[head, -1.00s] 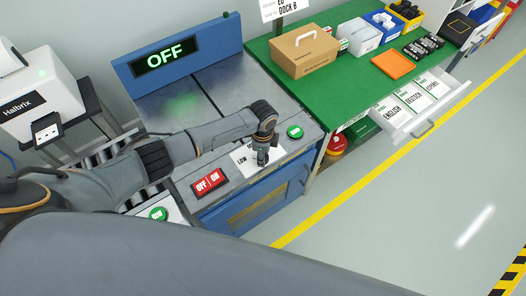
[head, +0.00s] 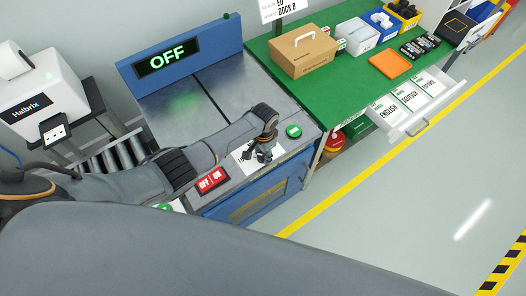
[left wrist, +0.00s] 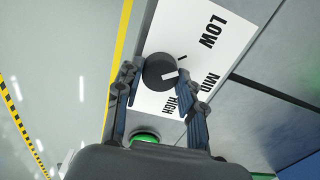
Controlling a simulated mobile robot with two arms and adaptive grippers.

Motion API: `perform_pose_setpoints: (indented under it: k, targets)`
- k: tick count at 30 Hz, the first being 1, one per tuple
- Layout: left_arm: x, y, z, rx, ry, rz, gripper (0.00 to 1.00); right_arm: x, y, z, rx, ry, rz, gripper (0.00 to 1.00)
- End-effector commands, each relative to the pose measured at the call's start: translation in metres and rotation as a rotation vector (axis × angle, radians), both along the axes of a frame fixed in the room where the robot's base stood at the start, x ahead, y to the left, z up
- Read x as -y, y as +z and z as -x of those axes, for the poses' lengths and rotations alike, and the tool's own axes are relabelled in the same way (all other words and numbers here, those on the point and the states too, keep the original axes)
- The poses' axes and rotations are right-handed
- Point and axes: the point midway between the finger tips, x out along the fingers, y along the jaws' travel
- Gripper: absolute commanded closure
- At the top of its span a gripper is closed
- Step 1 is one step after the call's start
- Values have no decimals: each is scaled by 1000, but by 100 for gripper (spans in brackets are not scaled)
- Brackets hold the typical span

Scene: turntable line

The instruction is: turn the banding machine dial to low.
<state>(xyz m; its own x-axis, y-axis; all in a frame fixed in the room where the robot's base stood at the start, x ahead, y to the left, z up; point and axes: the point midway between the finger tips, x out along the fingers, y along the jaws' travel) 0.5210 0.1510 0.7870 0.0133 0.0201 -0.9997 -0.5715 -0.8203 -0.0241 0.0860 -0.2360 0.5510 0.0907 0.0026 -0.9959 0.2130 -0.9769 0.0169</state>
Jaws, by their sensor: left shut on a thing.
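The banding machine's dial (left wrist: 156,66) is a round dark knob on a white plate (left wrist: 232,50) lettered LOW, MID and HIGH in the left wrist view. The knob's white mark points right, roughly toward MID; one fingertip beside it partly obscures the scale. My left gripper (left wrist: 157,76) has its fingers on opposite sides of the knob and is shut on it. In the head view my left gripper (head: 264,154) is over the plate at the machine's front and hides the dial. The machine's display (head: 167,60) reads OFF. My right gripper is not in view.
A red OFF/ON switch (head: 212,180) is left of the plate and a green button (head: 293,131) right of it. A green bench (head: 345,80) with a cardboard box (head: 303,54) and an open drawer (head: 422,110) adjoins at right. The floor in front is clear.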

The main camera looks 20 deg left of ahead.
Motion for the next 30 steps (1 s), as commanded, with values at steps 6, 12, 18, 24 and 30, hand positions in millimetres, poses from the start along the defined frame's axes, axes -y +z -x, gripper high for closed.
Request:
perform_pose_setpoints:
  k: [6,12,18,24,30]
  targets:
    - [-1,0,1,-2,84,-2,93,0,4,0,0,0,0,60]
    - [-1,0,0,-2,115,-3,93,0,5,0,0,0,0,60]
    - [-1,0,0,-1,121,-2,93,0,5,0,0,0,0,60]
    - [-1,0,0,-1,121,-1,93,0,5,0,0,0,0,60]
    - [0,0,0,-1,119,-1,38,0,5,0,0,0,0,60]
